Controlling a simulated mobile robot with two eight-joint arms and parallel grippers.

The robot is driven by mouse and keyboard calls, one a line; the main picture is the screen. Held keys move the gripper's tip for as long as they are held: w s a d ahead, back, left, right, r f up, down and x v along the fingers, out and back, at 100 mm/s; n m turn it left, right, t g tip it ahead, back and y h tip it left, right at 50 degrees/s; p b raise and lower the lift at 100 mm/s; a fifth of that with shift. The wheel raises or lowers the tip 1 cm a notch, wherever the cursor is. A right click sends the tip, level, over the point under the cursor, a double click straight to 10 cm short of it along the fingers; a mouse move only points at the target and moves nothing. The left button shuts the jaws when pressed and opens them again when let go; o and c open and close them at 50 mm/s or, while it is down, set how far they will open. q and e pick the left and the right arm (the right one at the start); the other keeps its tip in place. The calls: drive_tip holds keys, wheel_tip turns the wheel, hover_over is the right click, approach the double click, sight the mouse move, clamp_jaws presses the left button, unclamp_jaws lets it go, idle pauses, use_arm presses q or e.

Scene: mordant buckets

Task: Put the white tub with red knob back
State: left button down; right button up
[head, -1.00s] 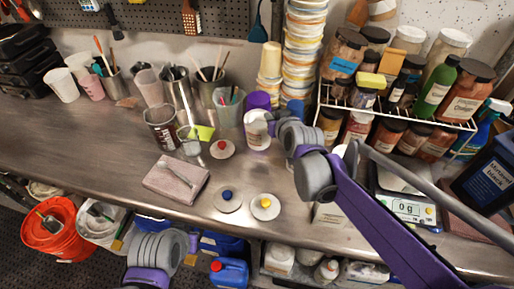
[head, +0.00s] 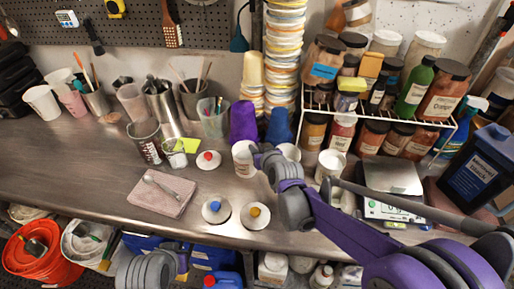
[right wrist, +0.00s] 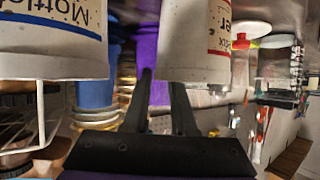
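The lid with a red knob (head: 208,159) lies flat on the steel bench; it also shows in the right wrist view (right wrist: 240,42). A white tub (head: 243,158) stands just right of it. In the right wrist view, which looks upside down, this tub (right wrist: 197,38) has a red-banded label. My right gripper (right wrist: 162,82) is open and empty, its fingers apart. One finger overlaps the tub's rim in that view; I cannot tell whether it touches. In the head view the right gripper (head: 257,152) is beside the tub, its fingertips mostly unclear.
More white tubs (head: 330,165) stand to the right, one with a blue-banded label (right wrist: 55,25). A purple cup (head: 243,121) and blue cup (head: 279,127) stand behind. A scale (head: 393,185) is right.

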drive_tip(key=shift+o, duration=1)
drive_tip(key=v, duration=1.2)
